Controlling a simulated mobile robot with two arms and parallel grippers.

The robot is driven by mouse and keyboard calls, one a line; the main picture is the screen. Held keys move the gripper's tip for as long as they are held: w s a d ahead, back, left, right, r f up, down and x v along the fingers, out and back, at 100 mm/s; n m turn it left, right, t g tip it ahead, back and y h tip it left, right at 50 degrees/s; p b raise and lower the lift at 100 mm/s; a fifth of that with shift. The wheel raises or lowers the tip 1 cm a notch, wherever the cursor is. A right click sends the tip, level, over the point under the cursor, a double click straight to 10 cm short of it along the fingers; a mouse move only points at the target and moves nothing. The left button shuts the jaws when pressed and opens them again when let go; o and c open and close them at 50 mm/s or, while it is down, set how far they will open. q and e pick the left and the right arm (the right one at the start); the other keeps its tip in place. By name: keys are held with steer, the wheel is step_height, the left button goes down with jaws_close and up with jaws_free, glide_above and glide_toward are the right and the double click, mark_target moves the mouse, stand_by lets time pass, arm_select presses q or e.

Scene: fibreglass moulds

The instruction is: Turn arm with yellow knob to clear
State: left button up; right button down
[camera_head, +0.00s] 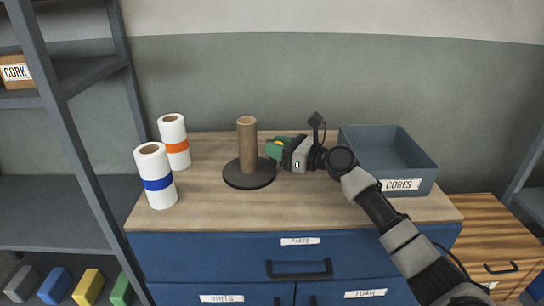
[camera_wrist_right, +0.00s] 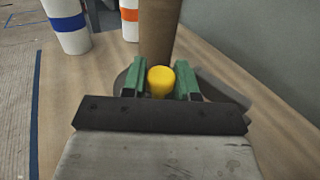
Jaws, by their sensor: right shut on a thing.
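The yellow knob (camera_wrist_right: 161,81) sits between the green fingers of my right gripper (camera_wrist_right: 157,84) in the right wrist view. In the head view my right gripper (camera_head: 277,148) is shut on it, just right of a brown upright tube (camera_head: 247,148). The tube stands on a round dark base (camera_head: 248,174); it also shows behind the knob in the wrist view (camera_wrist_right: 160,30). The arm that carries the knob is hidden by the gripper, so I cannot tell its angle. My left gripper is not in view.
A white roll with a blue band (camera_head: 154,174) and one with an orange band (camera_head: 174,142) stand left of the tube. An open blue-grey bin labelled CORES (camera_head: 401,185) stands at the right. The wooden top (camera_head: 290,212) is clear in front.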

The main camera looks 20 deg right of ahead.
steer(key=shift+f, duration=0.1)
steer(key=c, duration=0.9)
jaws_free()
steer(key=shift+d, duration=0.1)
steer(key=shift+o, duration=0.2)
steer(key=shift+r, duration=0.6)
step_height(320, 180, up, 3)
steer(key=shift+r+p, duration=0.1)
steer(key=shift+p, duration=0.45)
steer(key=s+d+r, duration=0.6)
steer(key=s+d, duration=0.1)
steer(key=s, duration=0.2)
steer(key=shift+d+r, duration=0.35)
